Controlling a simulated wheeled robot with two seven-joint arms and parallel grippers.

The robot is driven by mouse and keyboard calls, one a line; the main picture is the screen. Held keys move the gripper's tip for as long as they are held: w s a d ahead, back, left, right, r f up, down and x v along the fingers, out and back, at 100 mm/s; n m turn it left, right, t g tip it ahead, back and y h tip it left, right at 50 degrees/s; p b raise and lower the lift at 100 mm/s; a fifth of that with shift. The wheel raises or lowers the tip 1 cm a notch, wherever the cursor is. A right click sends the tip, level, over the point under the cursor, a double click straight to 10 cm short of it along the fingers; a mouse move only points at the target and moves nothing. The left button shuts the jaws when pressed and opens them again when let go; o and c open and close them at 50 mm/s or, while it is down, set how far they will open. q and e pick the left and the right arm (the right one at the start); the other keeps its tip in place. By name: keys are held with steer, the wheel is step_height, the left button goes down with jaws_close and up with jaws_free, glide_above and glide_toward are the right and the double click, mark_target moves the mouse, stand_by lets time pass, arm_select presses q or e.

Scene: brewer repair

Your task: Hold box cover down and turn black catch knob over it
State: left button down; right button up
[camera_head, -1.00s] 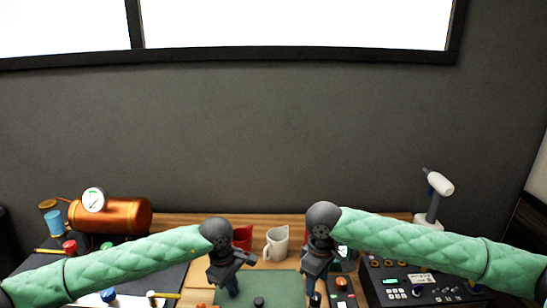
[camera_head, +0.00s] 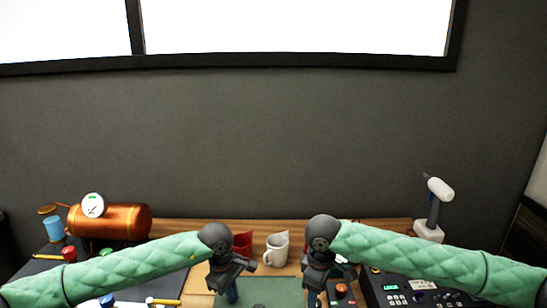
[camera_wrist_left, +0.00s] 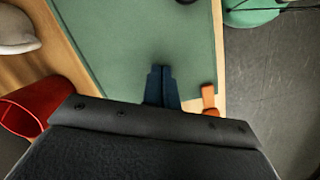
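My left gripper (camera_head: 232,293) hangs low over the green mat (camera_head: 275,291), fingers pointing down. In the left wrist view its two blue fingers (camera_wrist_left: 161,86) lie side by side with no visible gap and nothing between them. My right gripper (camera_head: 312,299) also points down, at the mat's right edge; its fingertips are too small and cut off to judge. A dark round thing (camera_wrist_left: 186,1), possibly the black knob, shows at the top edge of the left wrist view. I cannot make out the box cover in any view.
A red container (camera_head: 242,244) and a white mug (camera_head: 276,249) stand behind the mat. A copper tank with a gauge (camera_head: 120,221) is at left, a black control panel (camera_head: 420,289) at right. An orange piece (camera_wrist_left: 209,101) lies at the mat's edge.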

steer(key=shift+f, duration=1.5)
steer(key=c, duration=0.8)
steer(key=shift+m, duration=6)
steer(key=o, duration=0.8)
steer(key=shift+o, duration=0.2)
steer(key=shift+r, duration=0.1)
